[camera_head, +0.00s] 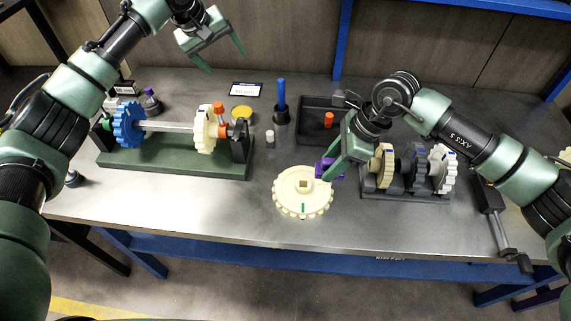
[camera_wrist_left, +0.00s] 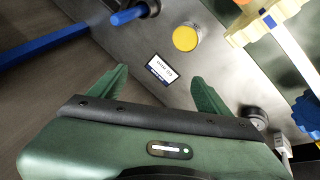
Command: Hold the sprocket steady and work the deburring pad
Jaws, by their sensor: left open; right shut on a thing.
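A cream sprocket (camera_head: 290,202) with a square hub lies flat on the bench at front centre, with a short green mark on its near face. My right gripper (camera_head: 332,171) is shut on a purple deburring pad (camera_head: 324,165) at the sprocket's upper right edge. The pad overlaps that rim in the head view; I cannot tell whether it touches. My left gripper (camera_head: 226,61) is open and empty, raised over the back of the bench, away from the sprocket. Its spread fingers (camera_wrist_left: 159,78) show in the left wrist view with nothing between them.
A green stand (camera_head: 175,165) holds a shaft with blue and cream sprockets at left. A dark rack (camera_head: 405,190) holds several sprockets at right. Behind are a black tray (camera_head: 345,105), blue rod (camera_head: 281,92), yellow disc (camera_head: 241,112) and card (camera_head: 246,89). Front left bench is clear.

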